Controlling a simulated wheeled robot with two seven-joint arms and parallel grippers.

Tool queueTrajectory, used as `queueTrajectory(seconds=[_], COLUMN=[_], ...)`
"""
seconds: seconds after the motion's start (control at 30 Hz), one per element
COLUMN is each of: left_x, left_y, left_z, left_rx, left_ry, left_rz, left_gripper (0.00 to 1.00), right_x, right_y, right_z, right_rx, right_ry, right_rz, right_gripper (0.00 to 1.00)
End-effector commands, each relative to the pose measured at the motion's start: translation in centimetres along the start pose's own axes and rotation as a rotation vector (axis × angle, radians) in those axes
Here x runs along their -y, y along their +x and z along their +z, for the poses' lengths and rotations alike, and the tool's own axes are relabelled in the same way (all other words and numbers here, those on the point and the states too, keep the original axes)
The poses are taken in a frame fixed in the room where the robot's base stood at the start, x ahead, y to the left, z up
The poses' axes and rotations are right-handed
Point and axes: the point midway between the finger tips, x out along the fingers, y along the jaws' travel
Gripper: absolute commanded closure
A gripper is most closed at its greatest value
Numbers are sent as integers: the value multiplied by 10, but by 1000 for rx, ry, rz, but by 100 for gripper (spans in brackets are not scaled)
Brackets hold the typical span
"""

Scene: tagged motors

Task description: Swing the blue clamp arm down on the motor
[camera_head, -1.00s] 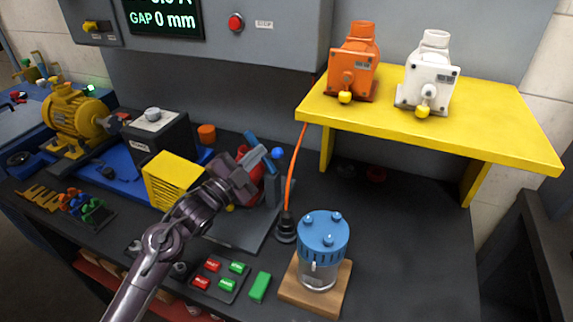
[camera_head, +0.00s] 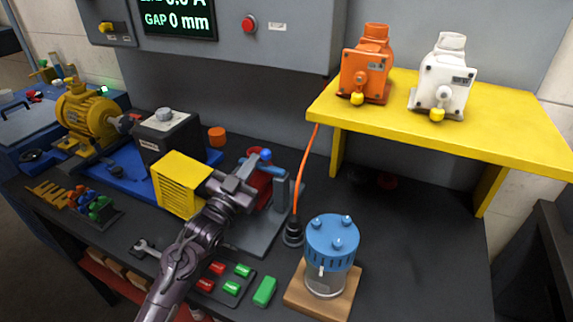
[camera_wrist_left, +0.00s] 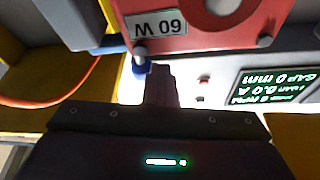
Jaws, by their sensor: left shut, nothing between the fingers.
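The red motor (camera_head: 261,186) sits in the grey fixture (camera_head: 280,205) at the middle of the bench, partly hidden by my left gripper. The clamp arm's blue ball knob (camera_head: 265,154) shows just above the motor; most of the arm is hidden. My left gripper (camera_head: 238,183) is shut and empty, in front of the motor. In the left wrist view the red motor (camera_wrist_left: 215,38) carries a "60 W" label, with the blue knob (camera_wrist_left: 141,69) beside my shut fingertips (camera_wrist_left: 161,80); contact is unclear. My right gripper is out of view.
A yellow block (camera_head: 181,184) stands close left of my gripper. A blue-topped jar (camera_head: 331,243) on a wooden base and a yellow shelf (camera_head: 440,125) holding an orange motor (camera_head: 365,65) and a white motor (camera_head: 443,78) are on the right. An orange cable (camera_head: 303,175) hangs nearby.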

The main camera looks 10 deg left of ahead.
Motion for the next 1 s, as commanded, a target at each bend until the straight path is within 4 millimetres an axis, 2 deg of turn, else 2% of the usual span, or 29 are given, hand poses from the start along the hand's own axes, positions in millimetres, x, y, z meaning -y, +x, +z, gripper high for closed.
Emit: queueTrajectory(seconds=[0.17,0.73,0.87,1.0], left_x=[-2,0,4,12], left_y=[-2,-2,4,18], left_z=[7,5,-4,-24], left_rx=[8,6,5,5], left_ry=[-1,2,3,3], left_rz=[5,3,3,3], left_gripper=[100,100,100,100], right_x=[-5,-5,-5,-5], right_y=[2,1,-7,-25], right_z=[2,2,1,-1], right_rx=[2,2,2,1], right_ry=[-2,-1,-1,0], right_rz=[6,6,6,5], right_gripper=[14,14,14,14])
